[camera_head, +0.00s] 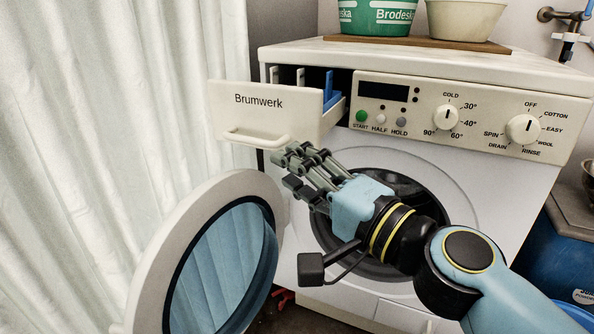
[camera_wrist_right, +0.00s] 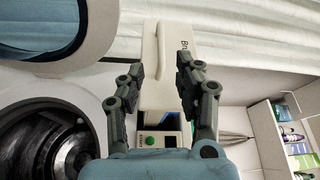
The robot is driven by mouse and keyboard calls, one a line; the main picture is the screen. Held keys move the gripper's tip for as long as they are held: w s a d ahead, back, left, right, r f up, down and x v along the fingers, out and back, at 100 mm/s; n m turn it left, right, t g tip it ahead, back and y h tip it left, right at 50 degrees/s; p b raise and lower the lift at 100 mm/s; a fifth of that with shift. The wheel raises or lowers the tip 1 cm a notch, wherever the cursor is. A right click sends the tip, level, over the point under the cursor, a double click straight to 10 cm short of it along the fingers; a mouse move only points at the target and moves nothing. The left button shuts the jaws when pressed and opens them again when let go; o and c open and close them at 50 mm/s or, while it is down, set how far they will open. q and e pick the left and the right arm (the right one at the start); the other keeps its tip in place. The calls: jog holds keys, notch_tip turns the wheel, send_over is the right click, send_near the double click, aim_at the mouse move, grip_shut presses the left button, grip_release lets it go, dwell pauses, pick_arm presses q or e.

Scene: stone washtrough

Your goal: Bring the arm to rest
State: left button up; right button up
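My right gripper (camera_head: 300,172) hangs in front of the washing machine (camera_head: 505,180), just below the pulled-out drawer (camera_head: 262,108) marked Brumwerk. In the right wrist view my right gripper (camera_wrist_right: 160,68) has its fingers spread, with the drawer front (camera_wrist_right: 172,45) seen beyond the gap. I see nothing held between the fingers. My right arm comes in from the lower right and hides part of the drum opening (camera_head: 425,195). My left gripper is not in view.
The round door (camera_head: 190,225) stands swung open at the left, close to my right gripper. The control panel (camera_head: 480,118) has two knobs and several buttons. A green tub (camera_head: 378,15) and a cream bowl (camera_head: 462,18) stand on a board on top. A white curtain (camera_head: 90,150) hangs left.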

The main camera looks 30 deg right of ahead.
dwell(0.3)
jog(key=s+f+n+g, duration=0.4)
jog(key=s+f+g, duration=0.15)
jog(key=f, duration=0.65)
jog(key=s+f+n+g, duration=0.4)
jog(key=s+f, duration=0.2)
jog(key=f, duration=0.6)
jog(key=s+d+f+n+g+h, duration=0.35)
jog(key=s+d+f, duration=0.2)
jog(key=s, duration=0.35)
jog(key=s+d+f+n+g+h, duration=0.25)
jog(key=s+d+f+g, duration=0.25)
jog(key=s+f, duration=0.3)
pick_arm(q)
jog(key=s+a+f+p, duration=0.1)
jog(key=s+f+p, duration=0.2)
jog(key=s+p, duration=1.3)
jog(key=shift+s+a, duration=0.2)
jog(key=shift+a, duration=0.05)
pick_arm(e)
jog(key=s+d+f, duration=0.1)
jog(key=s+f, duration=0.1)
jog(key=s, duration=1.4)
jog(key=shift+s+m, duration=0.3)
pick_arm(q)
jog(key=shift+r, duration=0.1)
